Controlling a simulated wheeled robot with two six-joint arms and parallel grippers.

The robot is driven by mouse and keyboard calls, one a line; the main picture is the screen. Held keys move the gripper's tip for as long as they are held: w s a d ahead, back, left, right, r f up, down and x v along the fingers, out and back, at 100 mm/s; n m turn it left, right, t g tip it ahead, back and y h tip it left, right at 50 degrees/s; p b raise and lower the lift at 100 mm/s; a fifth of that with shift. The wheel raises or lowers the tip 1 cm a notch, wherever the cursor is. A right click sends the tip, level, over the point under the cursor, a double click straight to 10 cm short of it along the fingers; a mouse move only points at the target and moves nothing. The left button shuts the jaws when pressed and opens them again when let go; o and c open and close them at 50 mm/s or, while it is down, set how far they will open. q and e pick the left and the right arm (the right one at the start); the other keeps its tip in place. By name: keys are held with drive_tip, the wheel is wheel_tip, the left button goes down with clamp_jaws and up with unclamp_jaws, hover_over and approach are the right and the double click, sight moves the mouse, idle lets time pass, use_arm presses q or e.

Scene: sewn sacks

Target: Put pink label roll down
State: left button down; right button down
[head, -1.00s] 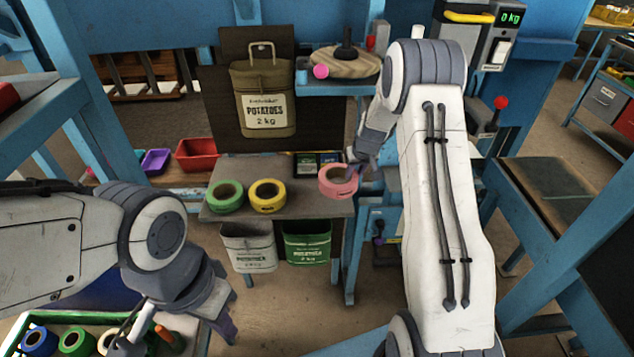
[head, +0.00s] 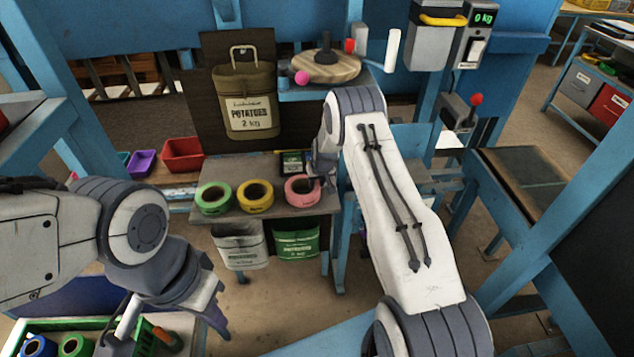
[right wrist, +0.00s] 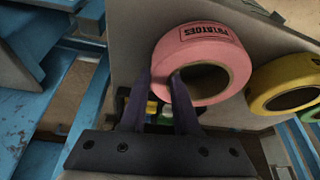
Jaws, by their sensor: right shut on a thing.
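The pink label roll (head: 301,191) is at the right end of the grey shelf, beside the yellow roll (head: 255,196) and green roll (head: 214,198). It lies flat, on or just above the surface; I cannot tell which. My right gripper (head: 318,183) is shut on its ring wall. In the right wrist view the pink roll (right wrist: 203,62) shows one finger outside the ring and one in its hole, at the gripper (right wrist: 160,88). My left gripper (head: 218,322) hangs low at the left; its jaws are not clear.
A brown potato sack (head: 247,103) stands behind the shelf (head: 268,222). A white sack (head: 240,248) and green sack (head: 297,241) hang below its front edge. A red bin (head: 183,155) is at the left. A green crate (head: 143,340) with rolls is at the lower left.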

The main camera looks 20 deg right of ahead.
drive_tip(key=c, duration=0.6)
unclamp_jaws()
drive_tip(key=shift+f, duration=0.1)
drive_tip(key=shift+c, duration=0.2)
